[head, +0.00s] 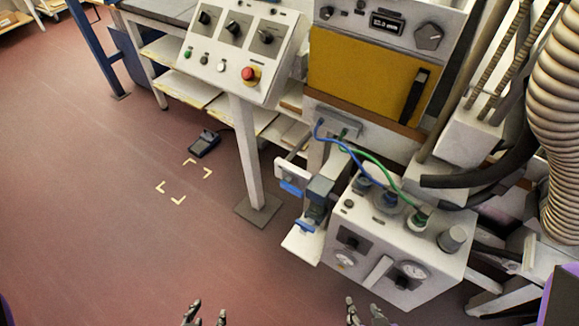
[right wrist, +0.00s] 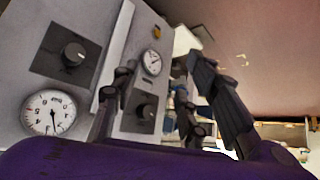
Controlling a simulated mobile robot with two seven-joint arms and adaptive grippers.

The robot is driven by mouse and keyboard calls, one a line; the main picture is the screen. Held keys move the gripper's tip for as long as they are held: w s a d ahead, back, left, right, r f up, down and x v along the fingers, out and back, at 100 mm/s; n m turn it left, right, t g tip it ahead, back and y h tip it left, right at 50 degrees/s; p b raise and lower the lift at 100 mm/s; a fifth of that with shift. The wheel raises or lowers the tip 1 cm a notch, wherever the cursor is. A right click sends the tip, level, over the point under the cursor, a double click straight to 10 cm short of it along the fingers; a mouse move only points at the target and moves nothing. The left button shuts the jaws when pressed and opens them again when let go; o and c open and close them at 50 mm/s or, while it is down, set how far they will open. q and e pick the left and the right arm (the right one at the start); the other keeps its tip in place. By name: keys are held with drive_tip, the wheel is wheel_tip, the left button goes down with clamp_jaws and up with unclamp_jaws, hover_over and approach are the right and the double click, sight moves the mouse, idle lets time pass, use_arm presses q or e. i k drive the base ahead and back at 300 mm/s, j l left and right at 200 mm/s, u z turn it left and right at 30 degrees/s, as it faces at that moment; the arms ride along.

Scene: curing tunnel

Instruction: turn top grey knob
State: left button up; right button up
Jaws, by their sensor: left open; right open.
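A white control box (head: 440,282) stands at lower right in the head view. Its front has dark plates with a left knob (head: 352,241) and a right knob (head: 410,271), beside dial gauges. In the right wrist view, a grey knob (right wrist: 74,53) sits on a dark plate and another knob (right wrist: 145,110) lies beyond the fingers. A grey cylindrical knob (head: 454,237) stands on top of the box. I cannot tell which is the top grey knob. My left gripper (head: 192,314) is open and empty. My right gripper (head: 362,313) is open, close to the box's front, touching no knob.
Blue and green hoses (head: 372,164) run to the box's top. A yellow-doored oven (head: 360,78) stands behind, and a pedestal panel (head: 241,53) with a red button is left of it. A ribbed duct (head: 562,110) is at right.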

sight(454, 236)
drive_tip(key=k+j+z, duration=0.15)
drive_tip(key=z, duration=1.05)
